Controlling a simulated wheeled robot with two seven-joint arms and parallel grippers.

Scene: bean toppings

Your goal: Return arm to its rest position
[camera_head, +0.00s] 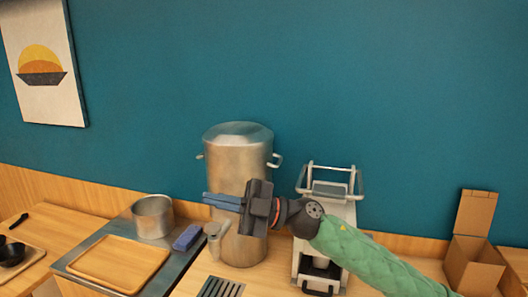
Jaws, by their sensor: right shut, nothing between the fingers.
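My right gripper (222,202) is shut and empty, with its blue fingers pointing left. It appears in front of the tall steel urn (237,158), and I cannot tell how far apart they are. My right arm, in a green padded sleeve, reaches in from the lower right. It hides part of the white and grey machine (333,187) behind it. My left gripper is not in view.
A wooden tray (118,262), a small steel pot (153,216) and a blue block (187,237) are on the steel surface at left. A dark bowl (11,254) sits far left. An open cardboard box (474,266) stands at right. A slotted grate (220,288) is near the front.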

